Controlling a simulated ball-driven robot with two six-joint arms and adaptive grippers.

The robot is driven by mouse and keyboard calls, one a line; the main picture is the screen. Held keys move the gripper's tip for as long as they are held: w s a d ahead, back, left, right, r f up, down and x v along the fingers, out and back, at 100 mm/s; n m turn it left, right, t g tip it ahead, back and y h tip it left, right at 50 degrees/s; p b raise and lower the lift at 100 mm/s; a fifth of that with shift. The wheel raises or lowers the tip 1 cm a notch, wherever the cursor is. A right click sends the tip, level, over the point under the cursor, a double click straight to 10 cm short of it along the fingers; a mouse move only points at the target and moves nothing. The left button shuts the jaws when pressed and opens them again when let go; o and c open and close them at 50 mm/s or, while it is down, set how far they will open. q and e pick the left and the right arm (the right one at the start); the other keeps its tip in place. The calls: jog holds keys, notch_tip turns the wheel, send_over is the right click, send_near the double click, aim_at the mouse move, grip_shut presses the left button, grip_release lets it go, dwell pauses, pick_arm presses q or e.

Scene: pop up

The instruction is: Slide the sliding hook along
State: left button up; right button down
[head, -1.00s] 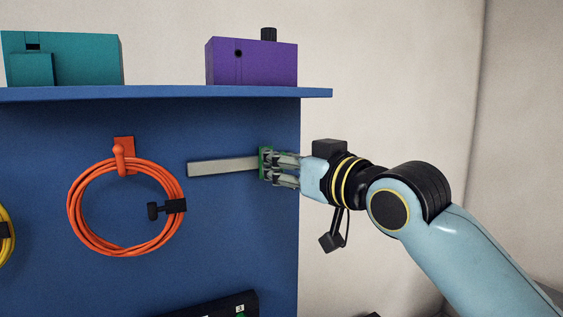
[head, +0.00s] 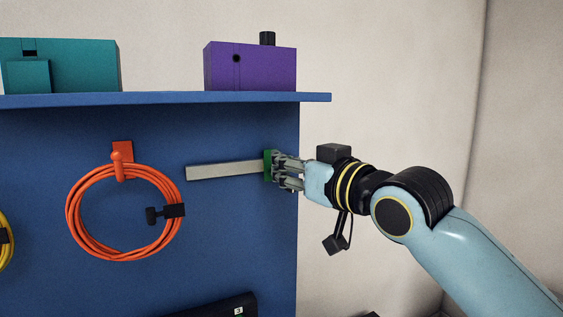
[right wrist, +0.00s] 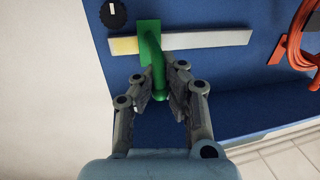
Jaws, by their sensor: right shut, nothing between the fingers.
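The green sliding hook (head: 268,166) sits on a pale grey rail (head: 223,171) fixed to the blue panel, near the rail's right end. In the right wrist view the hook (right wrist: 150,42) shows as a green plate with a peg pointing toward the camera. The rail (right wrist: 210,39) runs across behind it, and a short yellowish stretch lies left of the hook. My right gripper (head: 278,170) is shut at the hook. In the wrist view its fingers (right wrist: 160,85) lie close along the peg; firm contact cannot be told. My left gripper is out of view.
An orange cable coil (head: 72,213) hangs from an orange hook left of the rail. A blue shelf (head: 170,99) above carries a purple box (head: 262,68) and a teal box (head: 85,68). A black knob (right wrist: 113,14) is near the rail in the wrist view.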

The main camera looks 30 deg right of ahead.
jog(key=c, duration=1.4)
grip_release()
jog(key=shift+s+d+f, duration=0.15)
jog(key=shift+d, duration=0.25)
jog(key=shift+o, duration=0.2)
jog(key=shift+a, duration=0.2)
jog(key=s+d, duration=0.1)
jog(key=s, duration=0.6)
jog(key=shift+s, duration=0.15)
